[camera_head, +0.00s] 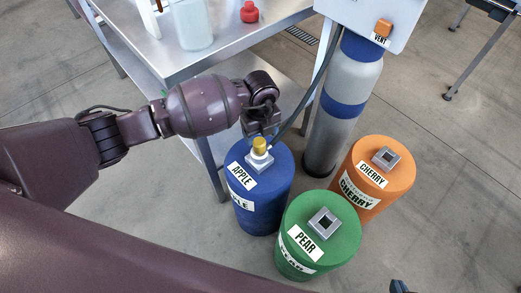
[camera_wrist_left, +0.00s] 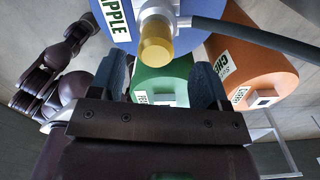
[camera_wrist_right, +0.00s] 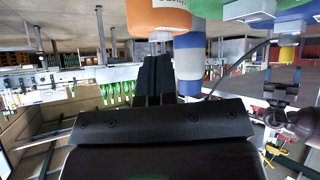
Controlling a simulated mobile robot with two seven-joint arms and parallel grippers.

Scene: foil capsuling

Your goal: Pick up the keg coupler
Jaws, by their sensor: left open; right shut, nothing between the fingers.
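The keg coupler (camera_head: 258,158), a white fitting with a yellow top, sits upright on the blue APPLE keg (camera_head: 262,205). A dark hose runs from it. In the left wrist view the coupler's yellow top (camera_wrist_left: 156,42) shows just beyond the gap between the fingers. My left gripper (camera_head: 262,133) is open, close above the coupler, with nothing between its fingers (camera_wrist_left: 160,80). My right gripper (camera_wrist_right: 157,75) is shut and empty, away from the coupler.
A green PEAR keg (camera_head: 315,255) and an orange CHERRY keg (camera_head: 388,178) stand close by, each with a bare square fitting. A grey gas cylinder (camera_head: 338,125) with blue bands stands behind. A metal table (camera_head: 235,55) stands at the back left.

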